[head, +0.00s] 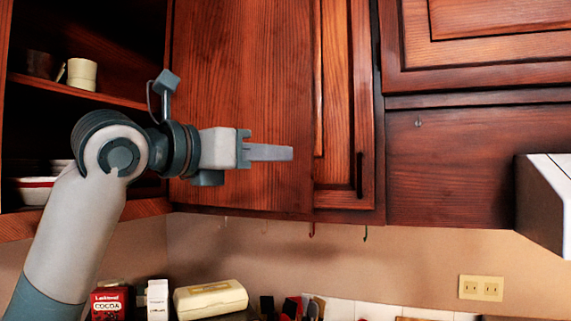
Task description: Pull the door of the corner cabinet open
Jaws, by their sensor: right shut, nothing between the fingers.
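The corner cabinet door (334,181) is a narrow reddish-brown panelled door right of the picture's centre. It looks shut, and a dark vertical handle (359,175) is on its right side. My right gripper (290,153) is shut and empty, its fingers pointing right. It appears in front of the broad plain wood panel (245,75), left of the door, with its tips apart from the handle. How far it is from the panel in depth I cannot tell. My left gripper is not in view.
An open shelf (90,96) at the left holds a cream mug (82,74) and a red-and-white bowl (36,190). A range hood (545,200) juts out at the right. Below stand a cocoa box (108,303) and a cream container (211,299). Small hooks hang under the cabinets.

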